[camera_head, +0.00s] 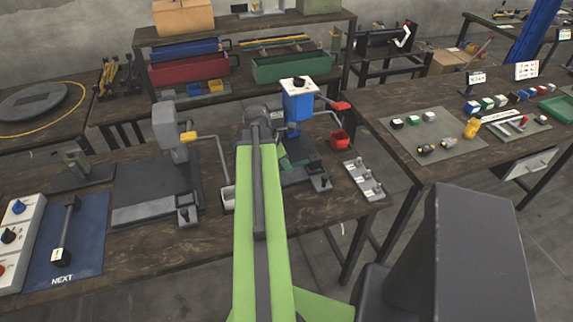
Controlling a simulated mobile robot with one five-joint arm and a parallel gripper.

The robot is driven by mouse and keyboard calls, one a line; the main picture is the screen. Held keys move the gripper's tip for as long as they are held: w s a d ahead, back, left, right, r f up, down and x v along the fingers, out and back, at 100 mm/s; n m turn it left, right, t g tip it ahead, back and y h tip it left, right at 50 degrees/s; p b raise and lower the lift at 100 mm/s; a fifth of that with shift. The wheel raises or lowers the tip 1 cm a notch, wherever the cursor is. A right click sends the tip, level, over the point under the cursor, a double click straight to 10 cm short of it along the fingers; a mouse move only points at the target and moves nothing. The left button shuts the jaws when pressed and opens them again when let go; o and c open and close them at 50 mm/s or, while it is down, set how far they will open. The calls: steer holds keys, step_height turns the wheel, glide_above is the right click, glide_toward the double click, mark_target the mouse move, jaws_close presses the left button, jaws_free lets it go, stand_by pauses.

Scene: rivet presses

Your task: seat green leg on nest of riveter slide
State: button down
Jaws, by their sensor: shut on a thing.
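My lime-green arm reaches forward over the workbench, and its end hides part of what lies below. My gripper (278,140) is mostly behind the arm, with its fingertips not clear. It is shut on the green leg (289,159), a dark green piece showing just right of the arm, in front of the blue-headed riveter (299,103). The riveter slide (317,178) is low at the riveter's front. The nest is hidden or too small to make out, so I cannot tell whether the leg touches it.
A grey press with a yellow-tipped handle (167,130) stands left. A red bin (339,139) and a grey plate with knobs (364,181) lie right of the riveter. A blue NEXT mat (84,260) is at left. The right bench (453,170) holds small parts.

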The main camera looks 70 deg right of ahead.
steer(key=shift+f+b, duration=0.6)
steer(key=shift+f, duration=0.05)
steer(key=c, duration=1.3)
jaws_free()
steer(key=p+v, duration=1.6)
steer(key=v, duration=0.1)
steer(key=shift+w+r, duration=0.15)
